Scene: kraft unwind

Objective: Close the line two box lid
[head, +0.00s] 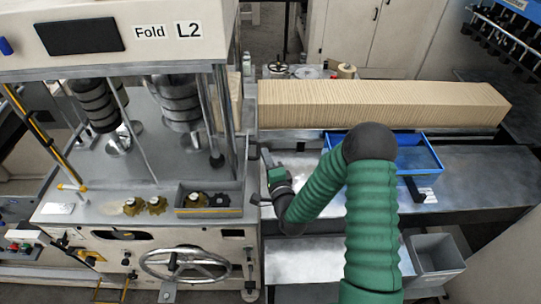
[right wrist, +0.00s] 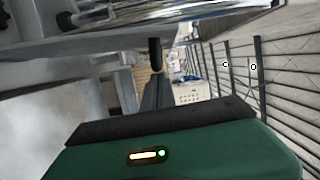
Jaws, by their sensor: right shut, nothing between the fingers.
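The machine (head: 115,32) at left carries a sign (head: 168,31) reading "Fold L2". I cannot make out for sure a box lid on it, nor whether one is open or closed. My right arm reaches in from the lower right and bends down to the left. My right gripper (head: 266,156) points up beside the machine's right side, shut and empty. In the right wrist view, the narrow dark fingers (right wrist: 156,72) stand beyond the green housing, below a blurred metal edge. My left gripper is not in view.
A long pleated kraft stack (head: 380,104) lies behind my arm. A blue tray (head: 418,155) sits on the metal table at right, partly hidden by my elbow. A handwheel (head: 186,264) is on the machine's front. A grey bin (head: 437,255) stands lower right.

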